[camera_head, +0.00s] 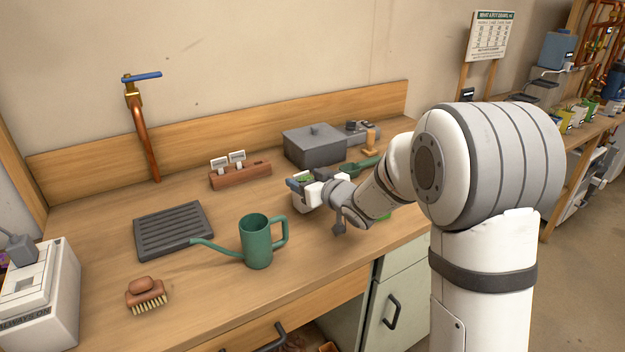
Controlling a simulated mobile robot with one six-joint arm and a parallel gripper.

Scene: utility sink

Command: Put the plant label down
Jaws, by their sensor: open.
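Two small white plant labels (219,165) (237,158) stand upright in a brown wooden block (240,176) toward the back of the wooden counter. I cannot tell whether either is the task's label. My gripper (298,190) is open, right of the block and low over the counter. A bit of green shows at its fingers; I cannot tell what it is or whether it touches them. No label can be made out between the fingers. My wrist and forearm hide part of the counter behind and below them.
A green watering can (257,242) stands left of my gripper, its spout toward a dark ribbed tray (173,231). A grey lidded box (314,147) and a green scoop (360,167) lie behind. A brush (146,294) is front left. Bare counter (310,262) lies in front.

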